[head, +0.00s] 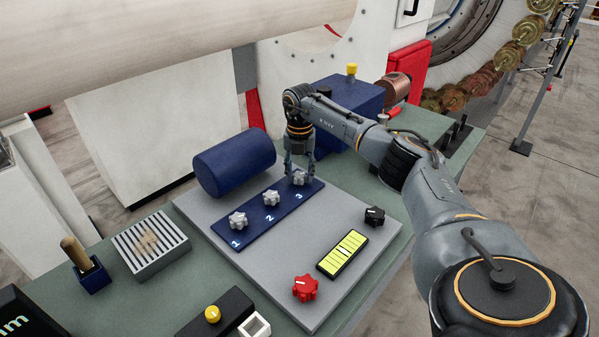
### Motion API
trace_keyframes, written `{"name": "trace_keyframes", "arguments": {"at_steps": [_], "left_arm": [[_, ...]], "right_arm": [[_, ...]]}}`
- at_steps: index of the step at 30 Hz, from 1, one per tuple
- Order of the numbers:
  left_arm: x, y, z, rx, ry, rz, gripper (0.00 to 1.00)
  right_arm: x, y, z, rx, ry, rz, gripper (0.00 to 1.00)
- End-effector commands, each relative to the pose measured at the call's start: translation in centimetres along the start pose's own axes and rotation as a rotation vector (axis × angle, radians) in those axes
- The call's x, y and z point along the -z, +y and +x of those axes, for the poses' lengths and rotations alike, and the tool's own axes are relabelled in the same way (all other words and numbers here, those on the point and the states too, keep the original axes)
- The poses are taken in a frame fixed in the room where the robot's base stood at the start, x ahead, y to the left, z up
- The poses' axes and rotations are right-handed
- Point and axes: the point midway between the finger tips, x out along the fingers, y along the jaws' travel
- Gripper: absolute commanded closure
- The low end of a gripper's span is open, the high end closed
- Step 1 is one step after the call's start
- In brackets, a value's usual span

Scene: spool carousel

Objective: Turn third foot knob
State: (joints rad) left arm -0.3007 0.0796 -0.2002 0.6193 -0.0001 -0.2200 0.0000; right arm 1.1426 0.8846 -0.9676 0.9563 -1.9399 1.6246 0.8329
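A blue strip (256,228) numbered 1, 2 and 3 lies on a grey plate. It carries three silver star-shaped knobs: the first knob (238,220) by the 1, the second knob (271,197) by the 2, and the third knob (299,177) by the 3. My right gripper (299,172) points down at the third knob, with its fingers on either side of it. The fingers partly hide the knob, and I cannot tell whether they touch it. My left gripper is not in view.
A blue cylinder (234,162) lies behind the strip. A red knob (305,288), a black knob (375,216) and a yellow-green level (343,253) sit on the grey plate's near side. A slotted tray (150,246) and a blue holder (91,275) with a wooden handle stand left.

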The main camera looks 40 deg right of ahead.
Motion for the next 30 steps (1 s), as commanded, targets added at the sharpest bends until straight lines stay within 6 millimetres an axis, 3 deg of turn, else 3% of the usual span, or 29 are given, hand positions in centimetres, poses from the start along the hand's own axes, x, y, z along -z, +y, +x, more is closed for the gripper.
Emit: {"name": "trace_keyframes", "arguments": {"at_steps": [1,5,17,30], "left_arm": [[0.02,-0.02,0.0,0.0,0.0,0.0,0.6],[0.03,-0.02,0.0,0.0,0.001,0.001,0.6],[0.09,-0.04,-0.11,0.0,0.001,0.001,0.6],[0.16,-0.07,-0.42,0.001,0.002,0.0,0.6]], "right_arm": [[0.01,0.02,-0.02,0.0,0.0,0.0,0.75],[0.01,0.02,-0.02,0.0,0.0,0.0,1.0],[0.02,0.0,-0.06,0.0,0.001,-0.064,1.0],[-0.01,-0.04,-0.08,0.0,0.001,-0.413,1.0]]}}
